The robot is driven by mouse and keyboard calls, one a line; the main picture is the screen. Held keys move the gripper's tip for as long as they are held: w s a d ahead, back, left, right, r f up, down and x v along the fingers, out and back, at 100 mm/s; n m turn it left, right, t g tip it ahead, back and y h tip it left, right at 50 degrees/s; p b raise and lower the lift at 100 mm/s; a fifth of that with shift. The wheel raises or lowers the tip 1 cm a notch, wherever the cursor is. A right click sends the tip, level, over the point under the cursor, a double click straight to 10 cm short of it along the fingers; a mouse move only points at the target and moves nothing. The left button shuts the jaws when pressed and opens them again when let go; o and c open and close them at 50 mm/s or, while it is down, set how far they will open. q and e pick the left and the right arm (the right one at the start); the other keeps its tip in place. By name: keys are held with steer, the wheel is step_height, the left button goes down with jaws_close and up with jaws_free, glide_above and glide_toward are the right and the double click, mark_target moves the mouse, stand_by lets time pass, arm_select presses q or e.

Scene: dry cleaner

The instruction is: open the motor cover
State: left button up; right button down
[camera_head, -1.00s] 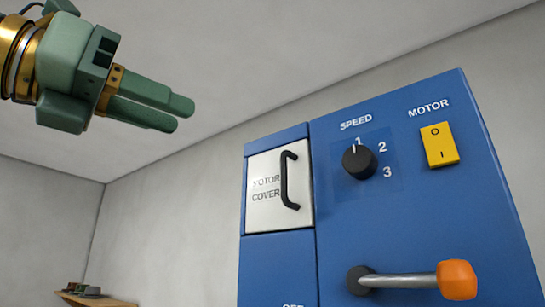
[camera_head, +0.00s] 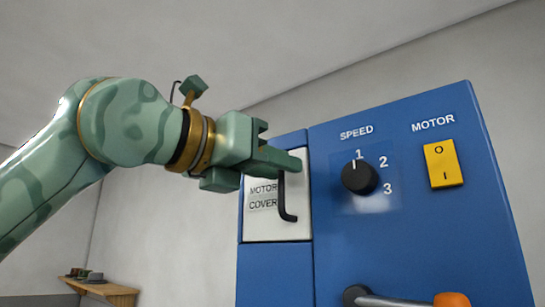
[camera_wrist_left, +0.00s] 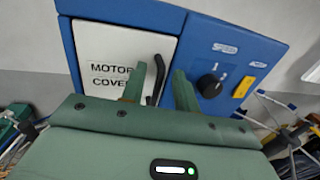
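The motor cover (camera_head: 262,228) is a white panel on the blue machine, closed and flush in its frame. Its black bar handle (camera_head: 284,207) runs upright near the cover's right edge. My left gripper (camera_head: 291,164) is at the upper part of the handle and hides its top end. In the left wrist view the fingers (camera_wrist_left: 157,82) are spread apart, one on each side of the handle (camera_wrist_left: 158,72), with gaps visible. The cover (camera_wrist_left: 110,45) fills the upper left there. My right gripper is in neither view.
Right of the cover are the black speed knob (camera_head: 359,177), the yellow motor switch (camera_head: 443,164) and an orange-tipped lever (camera_head: 452,299). A wooden shelf (camera_head: 108,290) with small items is at the lower left.

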arm_select(q)
steer(key=c, duration=0.6)
jaws_close()
